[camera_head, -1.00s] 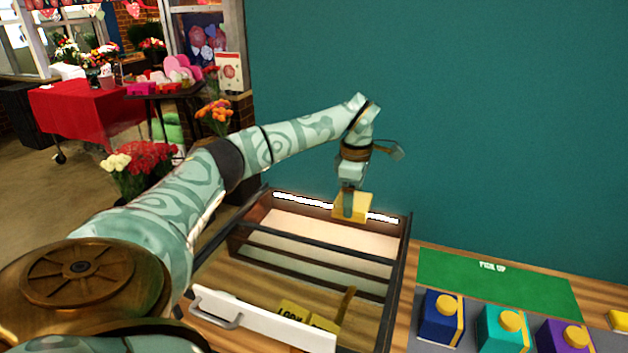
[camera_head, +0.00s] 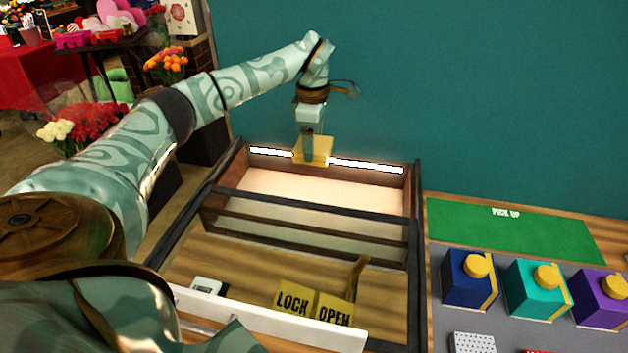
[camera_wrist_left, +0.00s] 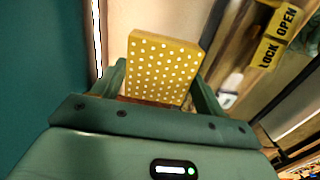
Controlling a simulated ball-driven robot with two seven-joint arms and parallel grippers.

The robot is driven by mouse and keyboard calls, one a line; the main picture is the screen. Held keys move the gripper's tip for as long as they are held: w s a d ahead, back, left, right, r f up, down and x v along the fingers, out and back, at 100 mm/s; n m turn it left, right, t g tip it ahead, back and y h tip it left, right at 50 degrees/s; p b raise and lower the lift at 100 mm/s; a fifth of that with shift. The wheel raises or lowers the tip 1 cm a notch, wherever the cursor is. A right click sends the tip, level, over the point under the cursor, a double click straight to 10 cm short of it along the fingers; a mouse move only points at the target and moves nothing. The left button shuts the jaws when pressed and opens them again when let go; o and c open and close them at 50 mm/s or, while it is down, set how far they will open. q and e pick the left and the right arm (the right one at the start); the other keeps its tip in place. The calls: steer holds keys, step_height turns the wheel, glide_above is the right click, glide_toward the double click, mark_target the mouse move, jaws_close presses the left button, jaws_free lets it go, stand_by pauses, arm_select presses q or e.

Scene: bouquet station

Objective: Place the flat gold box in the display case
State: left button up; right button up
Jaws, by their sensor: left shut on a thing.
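The flat gold box (camera_head: 322,150) is held by my left gripper (camera_head: 309,148) over the back part of the display case (camera_head: 417,220), near its lit back wall. In the left wrist view the gold box (camera_wrist_left: 160,69) shows white dots and sits between the two fingers of the left gripper (camera_wrist_left: 160,88). The case's pale lit floor (camera_head: 320,192) lies below the box. I cannot tell whether the box touches the case. My right gripper is not in view.
LOCK and OPEN tags (camera_head: 314,304) show at the case's front, by a white front panel (camera_head: 270,318). Right of the case are a green PICK UP mat (camera_head: 510,228) and blue (camera_head: 468,283), teal (camera_head: 537,292) and purple (camera_head: 598,302) boxes. A teal wall (camera_head: 450,80) stands behind.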

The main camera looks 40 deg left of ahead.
arm_select(q)
steer(key=b, duration=0.7)
glide_above(313, 198)
steer(key=s+d, duration=0.3)
step_height(313, 198, down, 9)
steer(key=f, duration=0.2)
steer(key=f+b, duration=0.1)
steer(key=f, duration=0.1)
steer(key=f+b, duration=0.1)
steer(key=f, duration=0.1)
steer(key=shift+s+d+f, duration=0.1)
steer(key=shift+s, duration=0.15)
step_height(313, 198, down, 4)
steer(key=shift+f+b, duration=0.1)
steer(key=shift+b, duration=0.4)
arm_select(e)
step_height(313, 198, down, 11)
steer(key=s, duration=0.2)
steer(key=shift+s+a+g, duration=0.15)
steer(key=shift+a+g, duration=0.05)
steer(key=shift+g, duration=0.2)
arm_select(q)
steer(key=o, duration=1.1)
steer(key=shift+o, duration=0.2)
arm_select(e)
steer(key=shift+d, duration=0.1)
